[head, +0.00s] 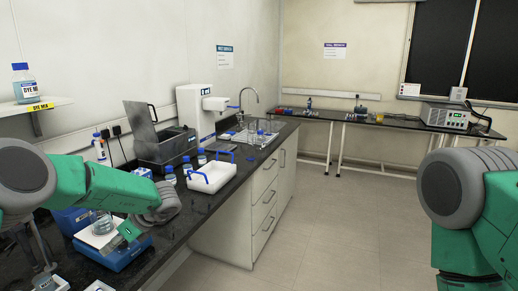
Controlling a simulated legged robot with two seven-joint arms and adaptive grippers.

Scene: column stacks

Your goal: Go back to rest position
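My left arm comes in from the left over the black bench (178,236). Its gripper (122,238) is low over the bench's near end, beside a blue device with a white top (122,258). The gripper is small and partly hidden by my wrist, so its opening is unclear. A clear glass vessel (102,222) stands close to it, partly behind my arm; I cannot tell whether they touch. My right arm shows at the right edge, and its gripper is out of view.
A white tray with blue handles (212,178), blue-capped bottles and a grey bath (165,146) stand farther along the bench. A shelf at left holds a DYE MIX bottle (24,84). A back bench (390,126) carries instruments. The floor (335,230) is clear.

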